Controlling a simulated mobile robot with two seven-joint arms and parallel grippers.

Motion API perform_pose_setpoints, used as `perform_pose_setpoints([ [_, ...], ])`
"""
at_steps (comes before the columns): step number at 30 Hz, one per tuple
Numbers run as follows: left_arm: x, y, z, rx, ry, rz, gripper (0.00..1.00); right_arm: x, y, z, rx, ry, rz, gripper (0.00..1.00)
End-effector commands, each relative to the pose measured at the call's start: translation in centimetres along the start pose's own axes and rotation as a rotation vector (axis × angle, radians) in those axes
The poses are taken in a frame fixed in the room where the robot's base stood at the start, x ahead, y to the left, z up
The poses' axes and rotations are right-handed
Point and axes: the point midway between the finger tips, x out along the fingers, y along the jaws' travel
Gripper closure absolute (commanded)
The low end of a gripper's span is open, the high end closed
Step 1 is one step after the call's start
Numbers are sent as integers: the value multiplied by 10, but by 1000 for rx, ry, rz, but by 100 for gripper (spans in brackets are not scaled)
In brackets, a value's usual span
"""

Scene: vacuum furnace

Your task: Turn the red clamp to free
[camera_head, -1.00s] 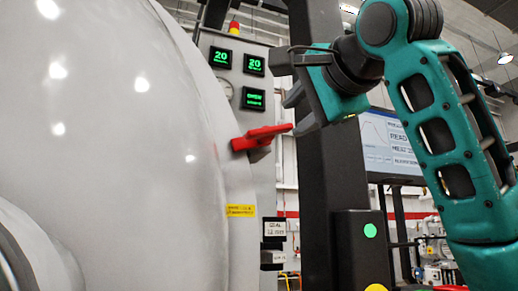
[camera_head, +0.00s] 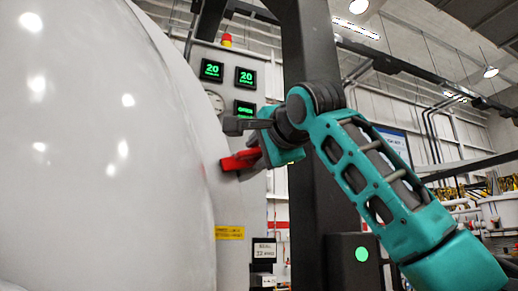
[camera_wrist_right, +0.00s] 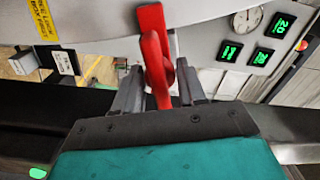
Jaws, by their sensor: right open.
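The red clamp (camera_head: 240,160) sticks out from the edge of the large pale furnace door (camera_head: 95,140) in the head view. In the right wrist view the red clamp (camera_wrist_right: 155,55) reaches down between the two dark fingers of my right gripper (camera_wrist_right: 158,92). My right gripper (camera_head: 255,142) is open, with a finger on each side of the clamp's handle; I cannot tell whether either finger touches it. In the head view the gripper hides part of the handle. My left gripper is in neither view.
A grey panel with green displays (camera_head: 211,70) and a gauge stands behind the clamp. A yellow label (camera_head: 229,233) is below it. A dark upright post (camera_head: 310,200) stands behind my right arm. A small sign (camera_head: 264,251) is lower down.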

Motion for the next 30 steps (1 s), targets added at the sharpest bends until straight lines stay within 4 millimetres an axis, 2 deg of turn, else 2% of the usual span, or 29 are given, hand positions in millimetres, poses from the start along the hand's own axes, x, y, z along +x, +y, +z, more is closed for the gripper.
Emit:
perform_pose_setpoints([
  [9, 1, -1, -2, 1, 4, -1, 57, 2, 0, 0, -1, 0, -1, 60],
  [22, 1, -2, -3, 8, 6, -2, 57, 2, 0, 0, 0, 0, -1, 100],
  [30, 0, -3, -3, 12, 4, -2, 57, 2, 0, 0, -7, -1, -1, 100],
])
